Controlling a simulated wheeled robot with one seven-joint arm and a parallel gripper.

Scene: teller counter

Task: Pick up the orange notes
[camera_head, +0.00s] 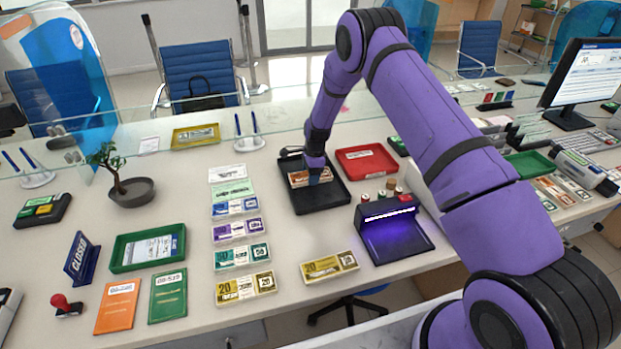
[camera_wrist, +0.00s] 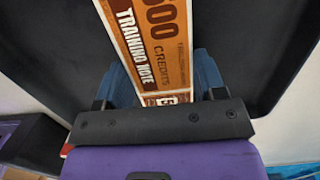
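The orange notes (camera_head: 299,179) lie in a black tray (camera_head: 318,199) towards the back middle of the counter. They show large in the wrist view (camera_wrist: 152,40), printed "500 credits training note". My gripper (camera_head: 320,175) is down in the tray at the right part of the notes. In the wrist view its two blue fingers (camera_wrist: 165,80) flank the notes, one along each side, with no clear gap. I cannot tell whether they press on the notes. The near end of the notes is hidden by the gripper body.
A red tray (camera_head: 367,169) stands right of the black tray. A purple-lit device (camera_head: 396,235) and small stamps (camera_head: 381,194) are in front of it. Several note bundles (camera_head: 241,228) line up at left. A glass screen (camera_head: 250,110) runs behind.

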